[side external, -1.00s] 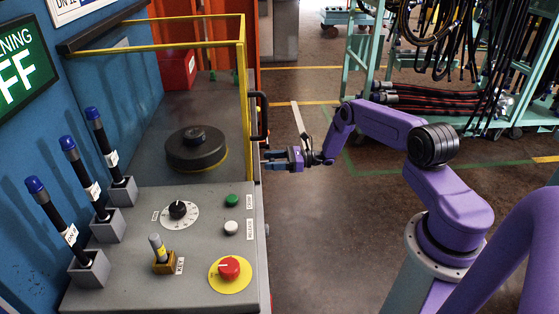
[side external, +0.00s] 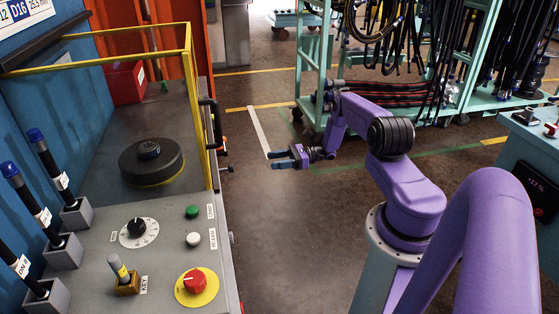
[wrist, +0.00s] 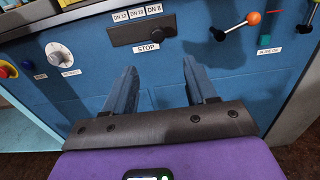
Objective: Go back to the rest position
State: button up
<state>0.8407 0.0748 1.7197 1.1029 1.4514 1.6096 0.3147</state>
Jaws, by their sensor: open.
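My gripper (side external: 284,158) is open and empty in the side external view. It hangs in free air over the floor, to the right of the grey control panel (side external: 160,222) and apart from it. In the wrist view my gripper (wrist: 160,85) shows two separated blue fingers with nothing between them. Beyond the fingers is the blue front of a machine (wrist: 90,90) with a black STOP panel (wrist: 141,30).
The panel carries a red knob on a yellow disc (side external: 195,283), a round dial (side external: 139,230) and several blue-tipped levers. A yellow guard rail (side external: 190,100) edges it. A teal hose rack (side external: 307,70) stands behind. A teal console (side external: 530,150) is at right.

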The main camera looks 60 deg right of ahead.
jog(key=shift+s+d, duration=0.35)
jog(key=w+a+r+n+g, duration=0.1)
jog(key=a+r+n+g, duration=0.95)
jog(key=a+g, duration=0.2)
jog(key=s+a+r+n+g+h, duration=0.4)
jog(key=s+a+r+n+h, duration=0.65)
jog(key=a+r+n, duration=0.35)
jog(key=s+a+r+n+t+h, duration=0.1)
jog(key=s+a+n+t, duration=0.1)
jog(key=s+n, duration=0.5)
jog(key=s+a+r+n+t+h, duration=0.1)
jog(key=s+a+n, duration=0.3)
jog(key=s+n, duration=0.4)
jog(key=s+t, duration=0.1)
jog(key=s, duration=0.4)
jog(key=shift+s+a, duration=0.25)
jog(key=shift+a, duration=0.1)
